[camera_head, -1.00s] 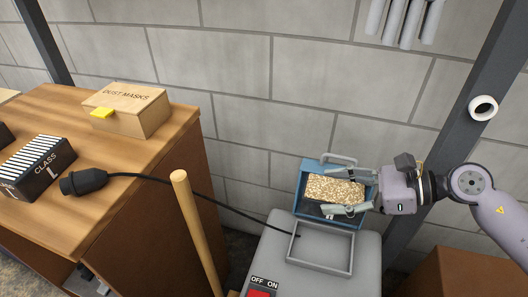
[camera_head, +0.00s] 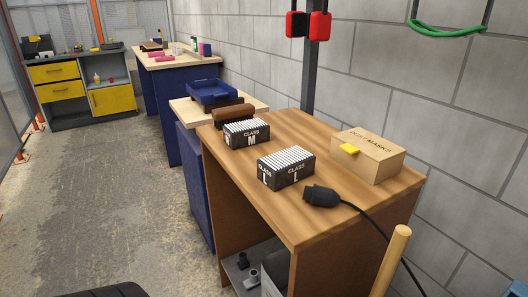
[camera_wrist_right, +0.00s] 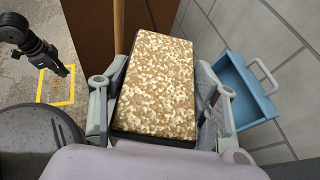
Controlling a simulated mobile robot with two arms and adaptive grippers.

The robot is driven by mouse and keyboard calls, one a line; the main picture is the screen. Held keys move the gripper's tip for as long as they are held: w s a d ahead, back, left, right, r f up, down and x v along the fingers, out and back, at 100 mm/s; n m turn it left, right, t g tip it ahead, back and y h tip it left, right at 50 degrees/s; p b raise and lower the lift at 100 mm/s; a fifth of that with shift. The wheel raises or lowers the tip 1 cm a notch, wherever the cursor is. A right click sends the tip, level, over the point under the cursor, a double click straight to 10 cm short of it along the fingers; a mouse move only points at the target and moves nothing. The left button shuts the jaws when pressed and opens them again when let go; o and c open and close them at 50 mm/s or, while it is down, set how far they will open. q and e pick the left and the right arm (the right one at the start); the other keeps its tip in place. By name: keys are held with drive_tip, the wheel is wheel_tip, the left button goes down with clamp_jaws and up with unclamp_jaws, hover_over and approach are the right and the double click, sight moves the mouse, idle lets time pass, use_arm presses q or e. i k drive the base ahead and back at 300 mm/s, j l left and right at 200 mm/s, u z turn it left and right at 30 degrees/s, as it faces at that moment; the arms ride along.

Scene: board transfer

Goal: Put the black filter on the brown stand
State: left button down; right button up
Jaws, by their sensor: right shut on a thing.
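My right gripper (camera_wrist_right: 160,110) is shut on a block with a speckled tan face and a black frame (camera_wrist_right: 155,85), seen close in the right wrist view; it looks like a dusty filter. The head view shows neither the block nor this gripper. Two black filters with white pleats, marked CLASS L (camera_head: 287,168) and CLASS M (camera_head: 247,134), stand on the wooden bench (camera_head: 300,222). A brown object (camera_head: 233,115), possibly the stand, is behind CLASS M. A dark jointed part at the wrist view's upper left seems to be my left gripper (camera_wrist_right: 58,68); its jaws are unclear.
A dust masks box (camera_head: 368,155) and a black plug (camera_head: 322,196) with a trailing cable are on the bench. A wooden pole (camera_head: 393,258) rises by its right corner. An open blue housing (camera_wrist_right: 243,90) lies right of the held block. Open floor is left of the bench.

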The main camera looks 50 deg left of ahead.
sight(289, 120)
drive_tip(key=k+j+u, duration=0.1)
drive_tip(key=j, duration=0.25)
drive_tip(key=k+j+u, duration=0.15)
drive_tip(key=j, duration=0.2)
drive_tip(key=k+j+u, duration=0.1)
drive_tip(key=j, duration=0.25)
drive_tip(key=k, duration=0.1)
